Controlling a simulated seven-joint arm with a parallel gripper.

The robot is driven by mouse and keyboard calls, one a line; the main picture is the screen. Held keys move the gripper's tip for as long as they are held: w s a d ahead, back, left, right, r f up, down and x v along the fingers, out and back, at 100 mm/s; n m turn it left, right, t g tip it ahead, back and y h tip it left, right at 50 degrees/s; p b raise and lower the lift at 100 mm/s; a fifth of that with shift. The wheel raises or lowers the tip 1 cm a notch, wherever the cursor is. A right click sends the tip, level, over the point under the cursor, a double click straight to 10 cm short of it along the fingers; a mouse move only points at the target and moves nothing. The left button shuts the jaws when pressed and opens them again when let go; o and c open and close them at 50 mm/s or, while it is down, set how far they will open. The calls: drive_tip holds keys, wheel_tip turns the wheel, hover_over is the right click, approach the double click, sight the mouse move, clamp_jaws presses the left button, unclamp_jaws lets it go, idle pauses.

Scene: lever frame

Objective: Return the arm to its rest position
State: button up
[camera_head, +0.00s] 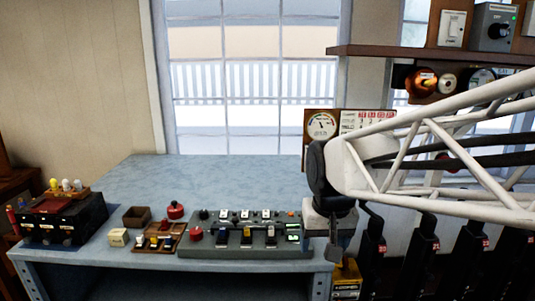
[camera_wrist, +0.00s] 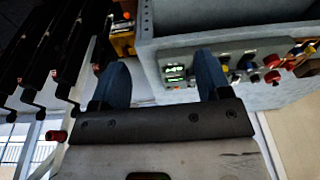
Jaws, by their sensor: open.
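My arm enters from the right in the camera_head view, with a white truss link and a dark joint. My gripper (camera_head: 333,245) hangs low beside the right end of the grey bench, between the control console and the black levers. In the camera_wrist view my gripper (camera_wrist: 161,78) shows two blue fingers spread apart, with nothing between them. The black lever units (camera_head: 424,248) with red tags stand in a row to its right. They also show at the left of the wrist view (camera_wrist: 68,50).
A grey console (camera_head: 245,238) with switches lies on the bench (camera_head: 200,175), left of my gripper. Red knobs, small trays and a black box (camera_head: 65,222) lie further left. A yellow box (camera_head: 346,278) sits below my gripper. A shelf (camera_head: 430,54) runs above my arm. The bench's back is clear.

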drive_tip(key=s+d+f, duration=0.2)
drive_tip(key=s+d, duration=0.1)
drive_tip(key=s, duration=0.4)
drive_tip(key=s+d+f, duration=0.2)
drive_tip(key=s+d, duration=0.2)
drive_tip(key=s, duration=0.3)
drive_tip(key=shift+s+d+m+t+h, duration=0.2)
drive_tip(key=shift+m+t+h, duration=0.1)
drive_tip(key=shift+m, duration=0.1)
